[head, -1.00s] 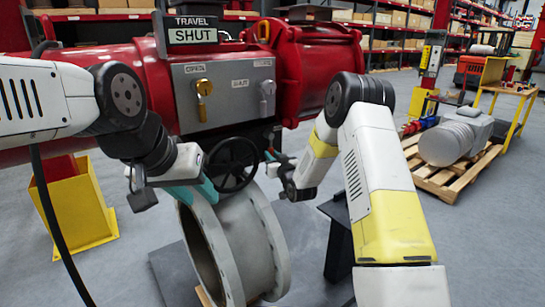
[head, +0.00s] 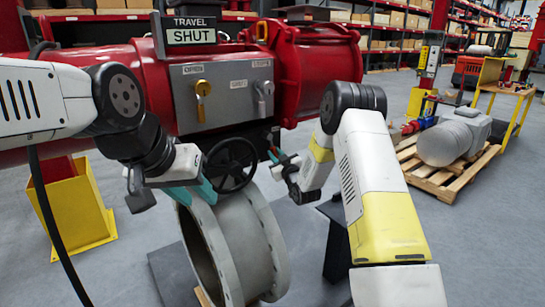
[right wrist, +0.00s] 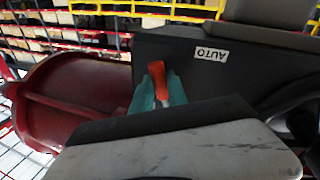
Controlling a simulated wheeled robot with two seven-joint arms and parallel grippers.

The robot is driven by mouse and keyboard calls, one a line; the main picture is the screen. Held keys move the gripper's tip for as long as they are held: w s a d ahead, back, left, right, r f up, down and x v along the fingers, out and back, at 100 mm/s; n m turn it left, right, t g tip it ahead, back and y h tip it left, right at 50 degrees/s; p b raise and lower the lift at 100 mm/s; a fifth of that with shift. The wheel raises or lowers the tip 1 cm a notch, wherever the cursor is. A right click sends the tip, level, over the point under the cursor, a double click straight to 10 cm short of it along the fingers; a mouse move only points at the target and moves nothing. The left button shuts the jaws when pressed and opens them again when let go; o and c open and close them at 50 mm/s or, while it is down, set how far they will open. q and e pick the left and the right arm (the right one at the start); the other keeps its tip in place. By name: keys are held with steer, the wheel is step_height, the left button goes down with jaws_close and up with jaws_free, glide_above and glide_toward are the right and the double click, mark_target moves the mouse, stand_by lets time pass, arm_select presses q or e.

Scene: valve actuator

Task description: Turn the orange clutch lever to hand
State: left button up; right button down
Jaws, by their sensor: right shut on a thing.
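The orange clutch lever (right wrist: 158,78) shows in the right wrist view, between the teal fingers of my right gripper (right wrist: 156,94), which is shut on it. In the head view my right gripper (head: 277,160) is just right of the black handwheel (head: 231,165), where the lever is too small to make out clearly. My left gripper (head: 206,190) has its teal fingers at the handwheel's left rim. Its jaw gap is hidden, so I cannot tell if it is shut.
The red actuator carries a grey panel (head: 222,92) with a yellow and a grey knob, under a TRAVEL SHUT sign (head: 197,31). A grey flanged pipe (head: 240,245) stands below the handwheel. A pallet (head: 440,182) lies at right.

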steer(key=n, duration=0.1)
steer(key=w+d+r+n, duration=0.1)
steer(key=n, duration=0.1)
steer(key=d+n+y, duration=0.1)
steer(key=n, duration=0.1)
steer(key=shift+w+r+t, duration=0.15)
steer(key=shift+w+t, duration=0.15)
steer(key=shift+w+d+r+n+y, duration=0.15)
steer(key=shift+d+r+n+y, duration=0.15)
steer(key=shift+n, duration=0.55)
steer(key=shift+w+d+r+n+y, duration=0.15)
steer(key=shift+r+n+y, duration=0.2)
steer(key=shift+n, duration=0.45)
steer(key=shift+w+d+r+n+y, duration=0.15)
steer(key=shift+d+r+n+y, duration=0.15)
steer(key=shift+n, duration=0.55)
steer(key=c, duration=1.3)
jaws_free()
steer(key=v, duration=0.7)
steer(key=shift+s+d, duration=0.15)
steer(key=shift+s, duration=0.25)
